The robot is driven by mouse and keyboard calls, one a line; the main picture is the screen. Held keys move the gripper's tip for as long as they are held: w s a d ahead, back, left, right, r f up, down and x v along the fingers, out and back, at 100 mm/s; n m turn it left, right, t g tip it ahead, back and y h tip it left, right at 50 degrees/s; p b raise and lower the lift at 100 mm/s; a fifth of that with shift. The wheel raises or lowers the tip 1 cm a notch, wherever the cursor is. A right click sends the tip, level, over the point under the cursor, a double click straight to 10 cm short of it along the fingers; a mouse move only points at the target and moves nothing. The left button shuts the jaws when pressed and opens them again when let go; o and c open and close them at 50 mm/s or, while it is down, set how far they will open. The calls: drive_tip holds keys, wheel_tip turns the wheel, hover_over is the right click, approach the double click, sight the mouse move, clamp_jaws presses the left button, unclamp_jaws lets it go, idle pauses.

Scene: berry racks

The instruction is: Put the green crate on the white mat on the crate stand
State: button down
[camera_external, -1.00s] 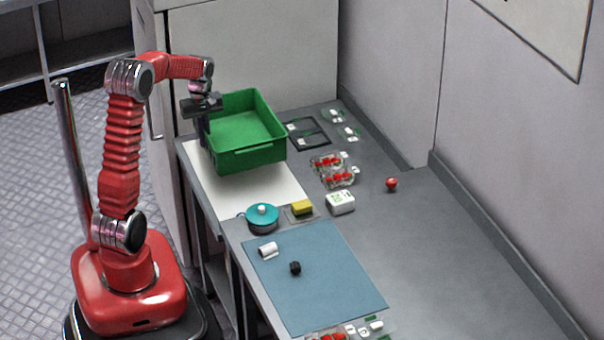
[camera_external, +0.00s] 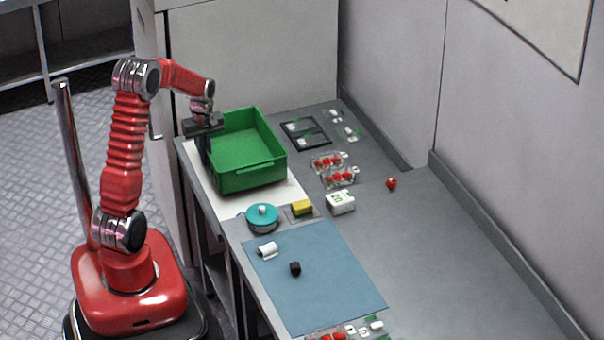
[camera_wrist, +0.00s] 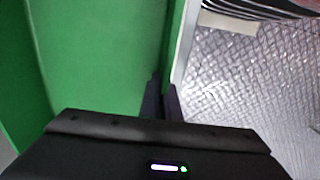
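The green crate (camera_external: 248,178) is upright, empty and over the white mat (camera_external: 240,204) at the left edge of the counter. It looks to be resting on the mat or very close above it; I cannot tell which. My gripper (camera_external: 205,150) is at the crate's left wall, pointing down. In the wrist view its two dark fingers (camera_wrist: 160,98) are close together around the green wall (camera_wrist: 172,50), with the crate floor to the left and the metal floor to the right. No separate crate stand can be made out.
A teal lidded pot (camera_external: 262,215) and a yellow sponge (camera_external: 302,207) stand close in front of the crate. A black frame (camera_external: 318,148) and berry punnets (camera_external: 333,170) are to its right. A blue mat (camera_external: 315,285) lies nearer. The right counter is mostly clear.

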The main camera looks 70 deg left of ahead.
drive_tip(key=shift+f, duration=1.4)
drive_tip(key=c, duration=2)
unclamp_jaws()
wheel_tip(320, 180, up, 12)
drive_tip(key=shift+f, duration=0.1)
drive_tip(key=shift+r, duration=0.2)
